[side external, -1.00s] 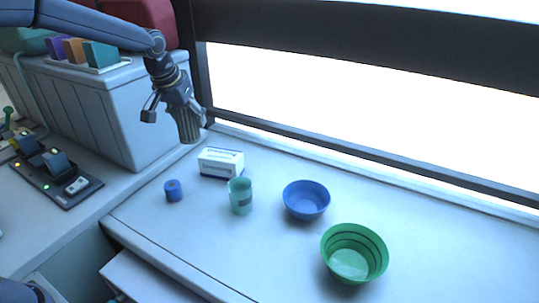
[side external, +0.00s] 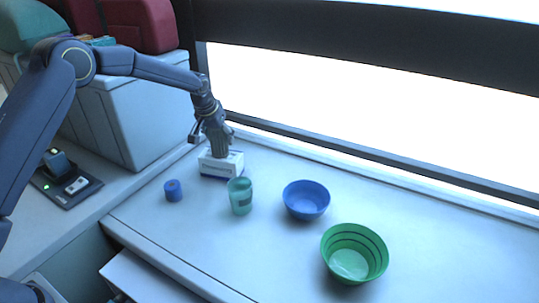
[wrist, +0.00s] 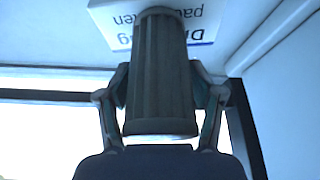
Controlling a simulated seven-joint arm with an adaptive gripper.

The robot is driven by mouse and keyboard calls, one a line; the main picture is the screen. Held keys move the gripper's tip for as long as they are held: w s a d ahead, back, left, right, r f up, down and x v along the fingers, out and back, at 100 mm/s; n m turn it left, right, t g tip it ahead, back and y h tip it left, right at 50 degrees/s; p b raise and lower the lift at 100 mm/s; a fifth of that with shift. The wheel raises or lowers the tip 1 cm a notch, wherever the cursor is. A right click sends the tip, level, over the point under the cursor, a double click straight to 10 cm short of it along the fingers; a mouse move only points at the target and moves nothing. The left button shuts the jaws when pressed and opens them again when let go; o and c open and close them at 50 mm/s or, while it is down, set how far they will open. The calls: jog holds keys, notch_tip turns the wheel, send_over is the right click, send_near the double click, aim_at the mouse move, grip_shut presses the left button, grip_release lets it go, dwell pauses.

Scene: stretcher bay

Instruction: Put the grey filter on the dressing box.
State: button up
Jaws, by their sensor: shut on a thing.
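The grey filter (wrist: 160,75) is a ribbed dark grey cylinder, held between the fingers of my gripper (wrist: 162,105) in the wrist view. In the side view my gripper (side external: 218,138) is over the dressing box (side external: 221,168), with the filter (side external: 220,148) pointing down to the box's top. The dressing box is white with blue print, and its lettered face also shows in the wrist view (wrist: 112,22). The filter's lower end appears at the box top; I cannot tell whether it touches. My gripper is shut on the filter.
A green cup (side external: 240,196) stands just right of and in front of the box. A blue roll (side external: 173,190) lies to the left. A blue bowl (side external: 306,200) and a green bowl (side external: 354,254) stand to the right. The window ledge (side external: 300,152) runs behind.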

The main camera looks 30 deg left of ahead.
jog(key=o, duration=1.4)
jog(key=shift+c, duration=0.2)
jog(key=shift+r, duration=0.1)
jog(key=s+d+r, duration=0.2)
jog(key=s+r, duration=1.3)
jog(key=r, duration=0.4)
jog(key=s+d+f+m+t, duration=0.1)
jog(key=s+d+f+m, duration=0.1)
jog(key=s, duration=2.4)
jog(key=shift+h, duration=0.4)
